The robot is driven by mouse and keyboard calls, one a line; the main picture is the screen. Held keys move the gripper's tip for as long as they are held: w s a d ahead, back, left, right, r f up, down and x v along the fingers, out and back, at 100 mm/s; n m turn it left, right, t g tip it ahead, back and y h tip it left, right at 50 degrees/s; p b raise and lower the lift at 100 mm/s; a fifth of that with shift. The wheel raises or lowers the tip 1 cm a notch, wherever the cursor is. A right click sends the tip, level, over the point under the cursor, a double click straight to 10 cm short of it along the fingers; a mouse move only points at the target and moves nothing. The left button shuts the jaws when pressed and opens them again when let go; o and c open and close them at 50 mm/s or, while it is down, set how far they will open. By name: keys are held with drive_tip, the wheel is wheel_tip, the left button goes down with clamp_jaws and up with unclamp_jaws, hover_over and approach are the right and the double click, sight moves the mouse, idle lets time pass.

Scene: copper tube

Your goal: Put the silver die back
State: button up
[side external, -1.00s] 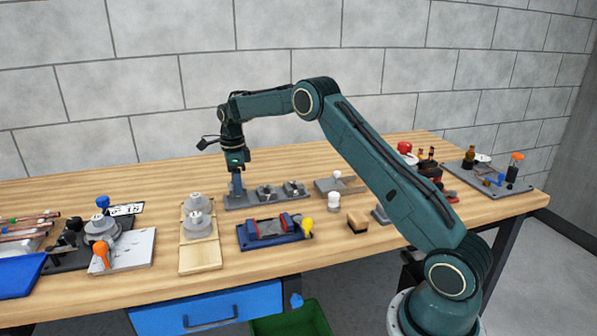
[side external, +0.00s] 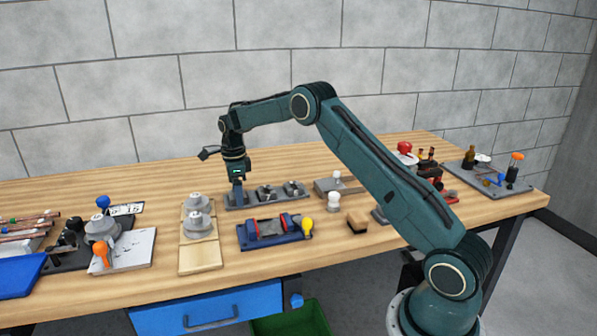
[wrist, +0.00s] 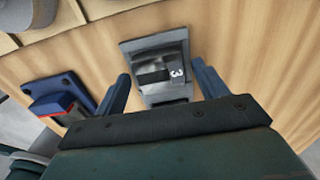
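A grey rack (side external: 240,205) lies near the middle of the bench, with two silver-grey dies in view at its middle (side external: 267,191) and right (side external: 291,188) places. My gripper (side external: 238,203) points down at the rack's left end and hides that place in the side view. In the wrist view my gripper (wrist: 160,70) has its fingers wide apart, one on each side of a silver and dark block (wrist: 152,72) by a white "3". The block sits on the grey rack end (wrist: 135,45). I see a gap between the fingers and the block. I cannot tell which die is the task's.
A blue fixture with red jaws (side external: 275,231) stands in front of the rack and shows in the wrist view (wrist: 60,95). Stacked grey discs on a wooden board (side external: 199,257) stand to the left. A grey block with a knob (side external: 338,187) is to the right.

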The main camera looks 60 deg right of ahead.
drive_tip(key=shift+r, duration=0.2)
wheel_tip(320, 180, up, 12)
idle(0.7)
idle(0.5)
drive_tip(key=s+a+r+n+t, duration=0.1)
drive_tip(key=s+a+r+n, duration=0.55)
drive_tip(key=s, duration=0.25)
drive_tip(key=s+a+r+n+t, duration=0.2)
drive_tip(key=s+a+r+n, duration=0.45)
drive_tip(key=s+r, duration=0.2)
drive_tip(key=s+a+f+n+t, duration=0.1)
drive_tip(key=s+a+f+n, duration=0.1)
drive_tip(key=s+n, duration=0.5)
drive_tip(key=s+a+f+n+t, duration=0.1)
drive_tip(key=s+a+f+n, duration=0.2)
drive_tip(key=s, duration=1.2)
wheel_tip(320, 180, down, 2)
drive_tip(key=n, duration=0.4)
drive_tip(key=shift+s+a+f+t, duration=0.15)
drive_tip(key=shift+s+t, duration=0.15)
drive_tip(key=shift+s, duration=0.05)
